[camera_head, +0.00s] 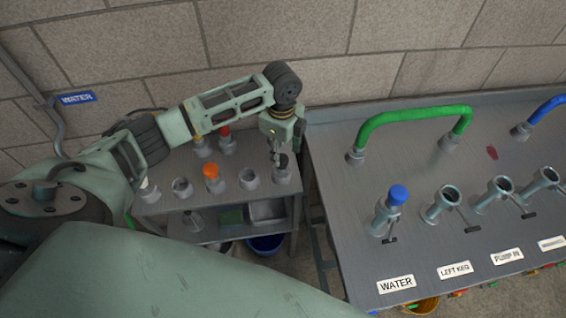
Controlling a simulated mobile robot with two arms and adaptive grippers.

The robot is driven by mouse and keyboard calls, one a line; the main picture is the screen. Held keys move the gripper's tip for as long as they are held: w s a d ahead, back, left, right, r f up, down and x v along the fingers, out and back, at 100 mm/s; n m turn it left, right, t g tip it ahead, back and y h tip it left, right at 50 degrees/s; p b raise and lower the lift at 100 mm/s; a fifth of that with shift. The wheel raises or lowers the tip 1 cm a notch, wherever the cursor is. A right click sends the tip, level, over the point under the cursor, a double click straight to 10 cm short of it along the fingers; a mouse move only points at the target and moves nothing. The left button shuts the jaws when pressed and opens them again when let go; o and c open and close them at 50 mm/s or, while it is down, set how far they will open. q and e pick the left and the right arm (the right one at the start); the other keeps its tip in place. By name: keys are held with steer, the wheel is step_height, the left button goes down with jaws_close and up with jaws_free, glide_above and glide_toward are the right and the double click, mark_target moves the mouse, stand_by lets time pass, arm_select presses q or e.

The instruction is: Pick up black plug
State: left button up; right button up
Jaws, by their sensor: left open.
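The black plug (283,160) is a small dark top in the rightmost front grey holder (281,178) of the small metal side table. My left gripper (277,158) points down right over it with its jaws open. The fingers partly hide the plug, and I cannot tell whether they touch it. My right gripper is not in view.
An orange plug (211,171) and a red plug (224,132) stand in nearby holders on the side table (225,197). To the right is a larger metal bench (340,250) with a green hose (405,115), a blue-capped valve (397,195) and open pipes. A brick wall stands behind.

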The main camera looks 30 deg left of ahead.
mark_target(282, 167)
arm_select(q)
steer(key=shift+s+a+f+p, duration=0.1)
steer(key=shift+s+f+p, duration=0.15)
steer(key=shift+f, duration=0.35)
steer(key=shift+s+a+f+p, duration=0.15)
steer(key=shift+f+p, duration=0.15)
steer(key=shift+f, duration=0.25)
step_height(282, 167, down, 2)
steer(key=shift+w+d+f, duration=0.1)
steer(key=shift+f, duration=0.35)
steer(key=shift+c, duration=1.4)
jaws_close()
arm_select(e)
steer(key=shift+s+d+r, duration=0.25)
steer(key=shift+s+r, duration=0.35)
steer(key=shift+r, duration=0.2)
arm_select(q)
steer(key=shift+r, duration=0.1)
